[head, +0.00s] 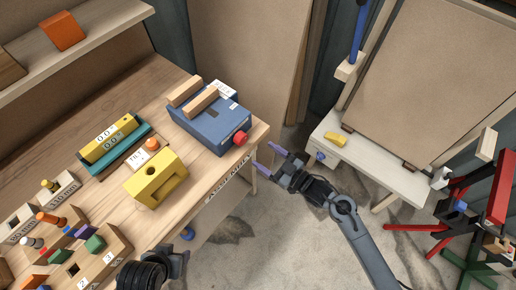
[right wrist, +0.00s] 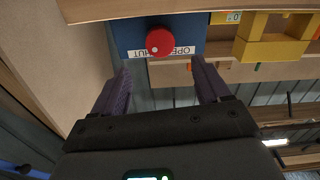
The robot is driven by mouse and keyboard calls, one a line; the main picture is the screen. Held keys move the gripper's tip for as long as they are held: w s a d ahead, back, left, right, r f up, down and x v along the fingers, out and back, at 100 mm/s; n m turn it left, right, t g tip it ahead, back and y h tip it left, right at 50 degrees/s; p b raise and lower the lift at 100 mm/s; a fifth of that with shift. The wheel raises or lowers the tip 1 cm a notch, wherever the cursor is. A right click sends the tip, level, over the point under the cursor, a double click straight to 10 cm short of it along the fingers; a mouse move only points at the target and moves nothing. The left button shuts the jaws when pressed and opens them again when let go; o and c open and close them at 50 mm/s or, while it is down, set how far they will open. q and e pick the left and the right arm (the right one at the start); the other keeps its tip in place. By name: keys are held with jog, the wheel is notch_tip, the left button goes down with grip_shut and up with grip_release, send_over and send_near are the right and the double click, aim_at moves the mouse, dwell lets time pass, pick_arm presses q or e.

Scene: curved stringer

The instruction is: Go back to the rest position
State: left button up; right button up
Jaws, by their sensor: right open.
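My right gripper (head: 268,157) is off the front right corner of the workbench, over the floor, its two purple fingers spread apart with nothing between them. In the right wrist view the open fingers (right wrist: 162,82) point toward a red knob (right wrist: 160,41) on a blue box, with a gap to it. The blue box (head: 212,125) stands on the bench near its right end. My left gripper (head: 178,262) is at the bottom edge of the head view, by the bench's front edge. Its fingers are too unclear to tell their state.
The workbench (head: 240,160) also holds a yellow block (head: 155,178), a teal and yellow device (head: 112,142) and several small wooden blocks. A white side table (head: 380,172) with a yellow piece stands right. A red stand (head: 497,188) is far right. Bare floor (head: 265,235) lies in front.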

jog(key=shift+s+d, duration=0.45)
jog(key=shift+f, duration=0.1)
jog(key=s+f+m+h, duration=0.3)
jog(key=s+f, duration=0.2)
jog(key=s, duration=0.5)
jog(key=s+d+r+m+g+h, duration=0.3)
jog(key=s+d+m+g+h, duration=0.3)
jog(key=s+d+g+h, duration=0.6)
jog(key=s+d+r+t+y+p, duration=0.1)
jog(key=r+p, duration=1.4)
jog(key=s+d+r+t+y+p, duration=0.1)
jog(key=s+r+p, duration=0.1)
jog(key=r+p, duration=1.4)
jog(key=shift+s+n+t, duration=0.2)
jog(key=shift+n+t, duration=0.1)
jog(key=shift+t, duration=0.1)
